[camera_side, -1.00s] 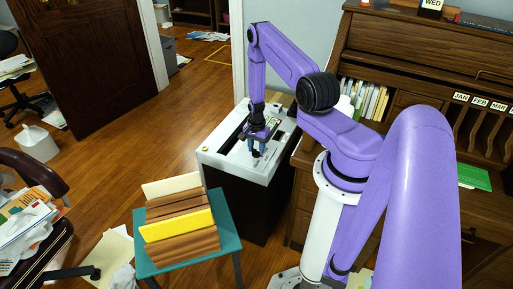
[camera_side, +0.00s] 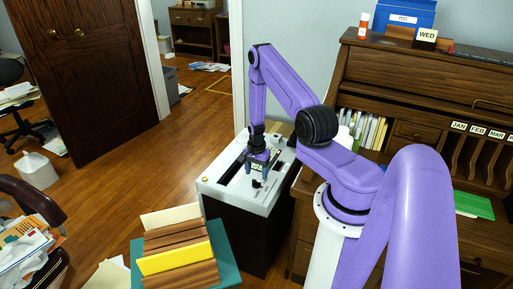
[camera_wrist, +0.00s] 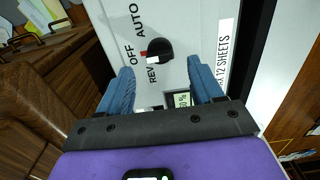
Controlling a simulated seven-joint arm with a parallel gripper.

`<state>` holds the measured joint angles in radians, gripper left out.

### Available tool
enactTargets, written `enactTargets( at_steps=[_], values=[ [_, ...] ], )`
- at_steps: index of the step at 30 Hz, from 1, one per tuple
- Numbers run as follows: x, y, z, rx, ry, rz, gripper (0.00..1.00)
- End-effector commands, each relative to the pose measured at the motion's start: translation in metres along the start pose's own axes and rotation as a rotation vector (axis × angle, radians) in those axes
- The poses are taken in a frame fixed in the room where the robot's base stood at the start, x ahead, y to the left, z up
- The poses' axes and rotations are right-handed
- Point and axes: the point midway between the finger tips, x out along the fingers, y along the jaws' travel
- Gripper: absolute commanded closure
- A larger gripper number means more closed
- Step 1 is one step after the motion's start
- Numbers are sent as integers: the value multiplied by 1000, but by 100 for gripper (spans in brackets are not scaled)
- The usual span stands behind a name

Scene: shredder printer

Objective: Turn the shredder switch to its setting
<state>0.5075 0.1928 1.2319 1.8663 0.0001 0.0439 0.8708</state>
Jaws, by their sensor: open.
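The shredder (camera_side: 212,185) has a white top and a dark body and stands left of the desk. Its switch (camera_wrist: 159,48) is a black knob in the wrist view, beside the labels AUTO, OFF and REV. A white mark on the knob's edge lies near REV, and a red mark is near OFF. The switch also shows as a small dark shape in the side view (camera_side: 257,184). My gripper (camera_side: 258,171) is open and empty above the shredder top. In the wrist view, its blue fingers (camera_wrist: 163,78) are spread wide, with the knob ahead between their lines, apparently untouched.
A small display (camera_wrist: 182,99) lies on the panel between the fingers. A teal stool (camera_side: 222,262) with brown, yellow and cream items stands in front of the shredder. The wooden desk (camera_side: 405,95) is close on the right. Open floor lies to the left.

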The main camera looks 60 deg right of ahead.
Motion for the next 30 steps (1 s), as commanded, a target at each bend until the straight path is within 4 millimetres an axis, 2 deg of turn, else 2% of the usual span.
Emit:
enactTargets(
  at_steps=[3,21,30],
  values=[
    [-21,-1,0,-1,3,-3,34],
    [-113,-1,0,0,3,-3,34],
    [-135,0,0,-1,1,-1,34]
  ],
)
